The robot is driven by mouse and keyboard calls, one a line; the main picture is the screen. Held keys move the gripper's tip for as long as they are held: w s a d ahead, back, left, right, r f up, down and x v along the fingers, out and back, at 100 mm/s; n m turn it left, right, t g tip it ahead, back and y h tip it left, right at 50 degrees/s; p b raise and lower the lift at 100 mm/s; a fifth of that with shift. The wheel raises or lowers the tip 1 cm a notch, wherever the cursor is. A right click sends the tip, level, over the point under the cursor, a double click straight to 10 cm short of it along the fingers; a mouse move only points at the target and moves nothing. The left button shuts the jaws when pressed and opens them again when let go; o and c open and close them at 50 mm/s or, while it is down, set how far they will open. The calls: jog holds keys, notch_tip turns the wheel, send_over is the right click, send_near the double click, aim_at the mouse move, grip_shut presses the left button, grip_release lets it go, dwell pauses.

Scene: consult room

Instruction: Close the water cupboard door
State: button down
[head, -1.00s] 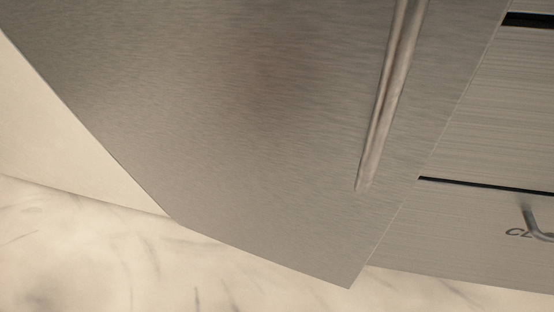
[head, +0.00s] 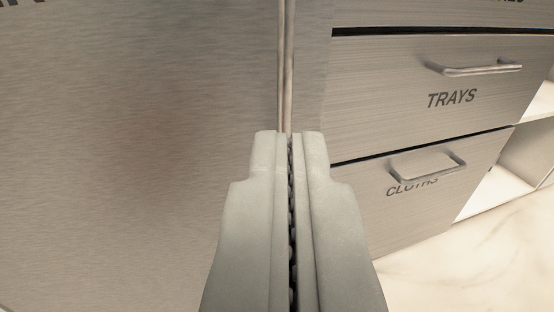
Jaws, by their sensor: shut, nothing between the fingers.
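The cupboard door (head: 140,150) is a large brushed-metal panel filling the left half of the view. It stands out in front of the drawers at an angle, so it looks open. Part of a dark label shows at its top left corner, too cut off to read. A long upright bar handle (head: 286,65) runs near its right edge. My gripper (head: 288,136) is shut and empty, its tips pointing at the door by the lower visible part of the handle. I cannot tell whether the tips touch it. The cupboard's inside is hidden.
Right of the door is a drawer unit with a drawer marked TRAYS (head: 400,110) and a drawer marked CLOTHS (head: 445,205), both shut with protruding handles. A pale open shelf (head: 525,155) is at the far right. Pale marbled floor (head: 470,270) lies clear at lower right.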

aim_at(287, 67)
jog(key=w, duration=0.9)
jog(key=shift+w+a, duration=0.1)
jog(key=shift+w, duration=0.1)
